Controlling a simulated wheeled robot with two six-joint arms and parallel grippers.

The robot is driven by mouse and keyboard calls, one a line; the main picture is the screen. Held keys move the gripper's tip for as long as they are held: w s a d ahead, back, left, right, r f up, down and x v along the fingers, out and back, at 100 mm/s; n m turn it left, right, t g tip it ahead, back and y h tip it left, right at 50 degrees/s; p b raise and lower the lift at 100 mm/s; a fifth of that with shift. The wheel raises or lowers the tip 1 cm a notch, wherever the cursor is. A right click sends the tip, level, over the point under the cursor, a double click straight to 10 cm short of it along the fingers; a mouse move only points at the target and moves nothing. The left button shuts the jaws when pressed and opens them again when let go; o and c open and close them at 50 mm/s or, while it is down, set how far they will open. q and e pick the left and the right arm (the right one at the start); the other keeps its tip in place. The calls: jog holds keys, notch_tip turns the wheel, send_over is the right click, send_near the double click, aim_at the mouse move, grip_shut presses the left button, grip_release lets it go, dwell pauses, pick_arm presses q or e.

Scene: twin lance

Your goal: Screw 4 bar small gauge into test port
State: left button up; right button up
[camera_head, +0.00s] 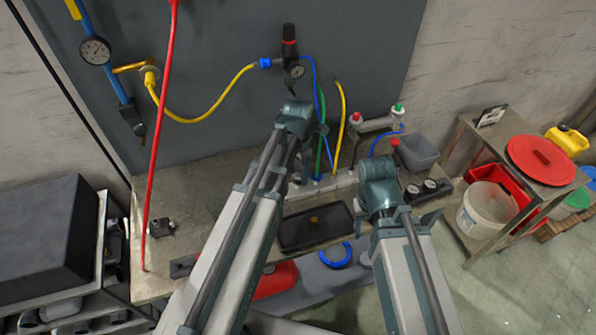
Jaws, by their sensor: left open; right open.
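Two small dark gauges with round faces, a left one (412,191) and a right one (430,185), sit in a dark holder at the bench's right end, right of my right arm's joint. Their scales are too small to read, so I cannot tell which is the 4 bar one. A pale manifold block (335,183) with hose fittings stands at the bench's middle, partly behind my arms. I cannot make out which opening is the test port. Both arms reach in from the bottom; their teal joints and grey links show, but their grippers are hidden behind them.
A black tray (318,240) with a small yellow-brown piece lies on the bench (185,190). A regulator (290,55) with yellow and blue hoses hangs on the panel. A red hose (158,120) crosses the left side. A side shelf with a red lid (541,160) stands right.

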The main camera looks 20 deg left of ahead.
pick_arm(q)
jog(key=n, duration=0.6)
grip_shut()
jog(key=m, duration=1.9)
jog(key=shift+m, duration=0.3)
jog(key=m, duration=0.5)
jog(key=shift+f+m, duration=0.1)
jog(key=shift+m, duration=0.2)
